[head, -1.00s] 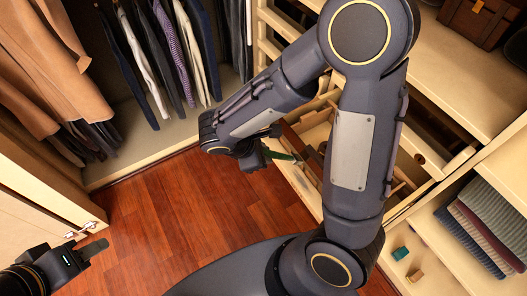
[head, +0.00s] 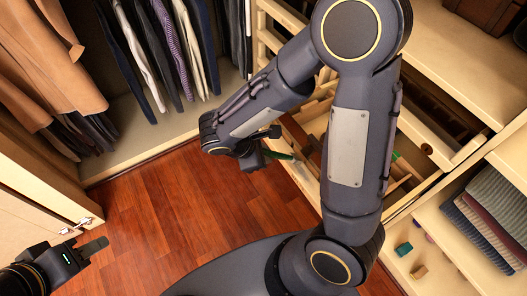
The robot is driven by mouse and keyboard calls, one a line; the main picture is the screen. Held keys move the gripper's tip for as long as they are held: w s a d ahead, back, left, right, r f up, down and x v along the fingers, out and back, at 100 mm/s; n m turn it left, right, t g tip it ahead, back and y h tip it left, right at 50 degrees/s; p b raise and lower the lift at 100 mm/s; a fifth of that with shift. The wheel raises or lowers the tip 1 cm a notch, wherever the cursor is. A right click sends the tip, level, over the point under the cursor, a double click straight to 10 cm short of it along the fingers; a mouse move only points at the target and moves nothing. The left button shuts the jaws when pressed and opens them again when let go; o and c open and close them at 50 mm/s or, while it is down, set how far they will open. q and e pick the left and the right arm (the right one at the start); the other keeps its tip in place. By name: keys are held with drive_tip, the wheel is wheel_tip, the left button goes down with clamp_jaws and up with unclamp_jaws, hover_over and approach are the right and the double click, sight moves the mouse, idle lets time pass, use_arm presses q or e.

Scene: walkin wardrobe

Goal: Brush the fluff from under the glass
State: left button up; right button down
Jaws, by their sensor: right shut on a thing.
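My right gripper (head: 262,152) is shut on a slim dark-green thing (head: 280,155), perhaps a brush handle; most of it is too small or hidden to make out. It hangs over the front edge of an open drawer (head: 299,174) with wooden dividers. My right arm hides much of that drawer. My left gripper (head: 92,248) is low at the left, above the floor and away from the drawers; its fingers show edge-on, so their opening is unclear. I cannot make out the fluff or a glass pane.
Hanging clothes (head: 165,50) fill the back left. A pale door (head: 40,225) with a metal latch stands near my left gripper. Folded textiles (head: 490,220) lie on the right shelf, with small blocks (head: 403,249) beside them. The wooden floor (head: 190,215) between is clear.

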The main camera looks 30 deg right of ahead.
drive_tip(key=shift+f+b, duration=0.75)
drive_tip(key=shift+f, duration=0.05)
drive_tip(key=shift+s, duration=0.1)
drive_tip(key=shift+s+b, duration=0.5)
drive_tip(key=shift+s, duration=4.9)
drive_tip(key=shift+w, duration=5.55)
drive_tip(key=shift+r, duration=0.1)
